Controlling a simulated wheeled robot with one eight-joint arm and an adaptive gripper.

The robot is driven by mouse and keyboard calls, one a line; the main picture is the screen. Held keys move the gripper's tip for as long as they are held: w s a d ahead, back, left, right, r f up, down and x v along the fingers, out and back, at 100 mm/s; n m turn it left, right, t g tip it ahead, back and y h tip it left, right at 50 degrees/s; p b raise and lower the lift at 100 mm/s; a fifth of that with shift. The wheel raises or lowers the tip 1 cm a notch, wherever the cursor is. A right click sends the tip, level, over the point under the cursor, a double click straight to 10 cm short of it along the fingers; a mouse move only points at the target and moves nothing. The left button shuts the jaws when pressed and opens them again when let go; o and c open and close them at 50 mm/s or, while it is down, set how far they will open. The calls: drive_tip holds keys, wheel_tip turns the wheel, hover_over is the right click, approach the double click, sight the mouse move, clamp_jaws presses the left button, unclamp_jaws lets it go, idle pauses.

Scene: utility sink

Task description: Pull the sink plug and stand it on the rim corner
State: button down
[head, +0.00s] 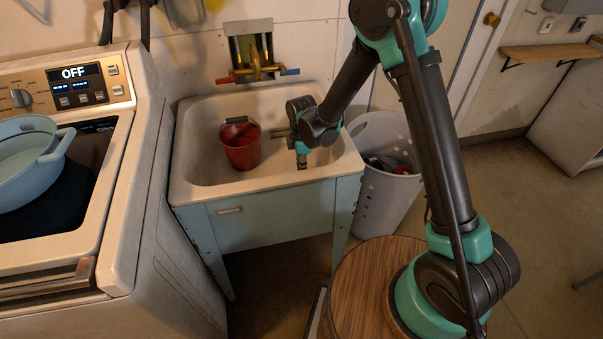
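The utility sink (188,150) is a pale basin on a blue cabinet. My gripper (302,166) points down over the right front part of the basin, close to the front rim. It is small and dark in this view, so I cannot tell whether its fingers are open or shut, or whether they hold anything. I cannot make out the sink plug. The arm and gripper hide part of the basin's right side. The front right rim corner (352,166) shows to the right of the gripper, with nothing standing on it.
A red bucket (241,146) stands in the basin left of my gripper. The brass faucet (262,72) is on the wall behind. A white washer (150,180) with a blue tub (28,165) on top stands left. A white laundry basket (375,205) stands right of the sink.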

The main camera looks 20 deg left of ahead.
wheel_tip(320, 180, up, 20)
idle(0.6)
